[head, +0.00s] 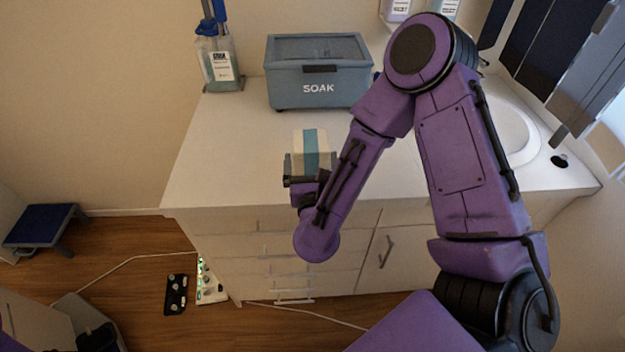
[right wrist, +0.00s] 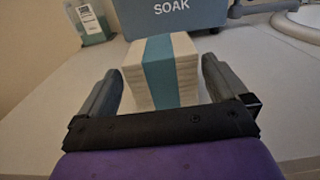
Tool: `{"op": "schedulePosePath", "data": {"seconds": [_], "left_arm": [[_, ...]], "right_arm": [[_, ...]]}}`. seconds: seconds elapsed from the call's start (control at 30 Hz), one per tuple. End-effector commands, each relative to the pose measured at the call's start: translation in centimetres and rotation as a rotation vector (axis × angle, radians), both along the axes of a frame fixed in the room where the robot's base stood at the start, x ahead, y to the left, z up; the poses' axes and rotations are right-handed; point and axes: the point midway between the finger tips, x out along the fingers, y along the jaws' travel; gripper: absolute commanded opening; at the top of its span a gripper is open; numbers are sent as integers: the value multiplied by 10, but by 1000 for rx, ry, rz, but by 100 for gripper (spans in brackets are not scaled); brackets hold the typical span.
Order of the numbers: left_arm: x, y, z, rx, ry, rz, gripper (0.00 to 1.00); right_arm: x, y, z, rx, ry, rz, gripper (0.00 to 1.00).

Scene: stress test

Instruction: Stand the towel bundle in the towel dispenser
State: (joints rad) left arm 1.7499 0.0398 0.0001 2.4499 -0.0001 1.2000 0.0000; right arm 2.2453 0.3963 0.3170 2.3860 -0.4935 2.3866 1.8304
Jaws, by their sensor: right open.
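The towel bundle (head: 311,141) is a cream folded stack with a teal band, standing on the white counter in front of the SOAK box. In the right wrist view the bundle (right wrist: 160,72) sits between the two grey fingers. My right gripper (head: 311,162) is open, with one finger on each side of the bundle. I cannot make out the towel dispenser in either view. My left gripper is not in view.
The blue-grey SOAK box (head: 318,75) stands behind the bundle on the counter (head: 225,165). A bottle (head: 222,68) stands at the back left. A sink (head: 512,135) lies to the right, beyond my right arm. The counter left of the bundle is clear.

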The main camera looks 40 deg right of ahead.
Motion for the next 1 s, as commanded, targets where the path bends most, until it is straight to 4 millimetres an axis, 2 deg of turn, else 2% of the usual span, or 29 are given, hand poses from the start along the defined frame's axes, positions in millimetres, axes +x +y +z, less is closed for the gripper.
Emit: {"op": "schedulePosePath", "data": {"seconds": [0.03, 0.13, 0.2, 0.3, 1.0], "left_arm": [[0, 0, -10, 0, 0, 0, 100], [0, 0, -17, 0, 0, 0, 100], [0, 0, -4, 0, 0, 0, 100], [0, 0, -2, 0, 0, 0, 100], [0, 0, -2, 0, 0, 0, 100]], "right_arm": [[-11, 8, -6, -3, 2, 6, 100], [-31, 19, -5, -3, 2, 6, 100], [-41, 26, 2, -4, 3, 5, 100], [-51, 31, 1, -4, 3, 1, 100], [-55, 32, -1, -1, 0, -5, 100]]}}
